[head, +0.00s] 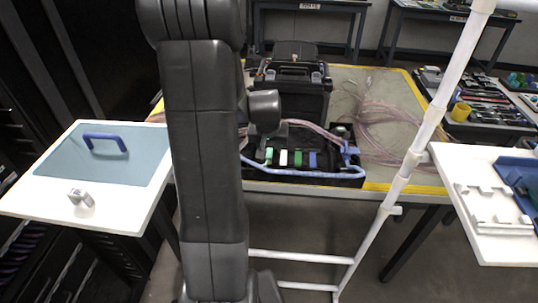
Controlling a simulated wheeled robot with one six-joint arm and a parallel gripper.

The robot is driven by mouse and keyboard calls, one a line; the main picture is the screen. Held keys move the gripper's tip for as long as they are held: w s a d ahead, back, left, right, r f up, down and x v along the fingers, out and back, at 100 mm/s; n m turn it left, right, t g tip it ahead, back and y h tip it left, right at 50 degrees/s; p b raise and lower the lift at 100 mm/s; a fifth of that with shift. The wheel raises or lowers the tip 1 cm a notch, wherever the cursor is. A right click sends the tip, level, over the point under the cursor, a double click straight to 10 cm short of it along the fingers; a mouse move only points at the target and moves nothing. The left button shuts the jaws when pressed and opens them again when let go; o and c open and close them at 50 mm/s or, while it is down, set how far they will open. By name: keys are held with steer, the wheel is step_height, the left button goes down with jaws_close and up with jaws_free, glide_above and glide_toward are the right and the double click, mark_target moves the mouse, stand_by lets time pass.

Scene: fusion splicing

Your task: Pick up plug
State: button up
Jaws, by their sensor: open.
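Several small coloured pieces that look like connectors stand in a row in a black tray (345,182) on the middle table. They include a green piece (268,155), a white piece (283,157), another green piece (298,158) and a blue piece (312,159). I cannot tell which thing is the plug. My gripper is hidden behind my own arm links.
A black case (300,95) stands behind the tray. Pink-clear cables (385,125) spread over the table at right. The left shelf (30,200) has a blue panel with a handle (104,140). A white pole (440,100) and a white shelf (470,170) stand at right.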

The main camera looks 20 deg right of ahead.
mark_target(269, 152)
steer(key=shift+x, duration=2.3)
steer(key=shift+w+a, duration=0.1)
steer(key=shift+w, duration=0.1)
jaws_close()
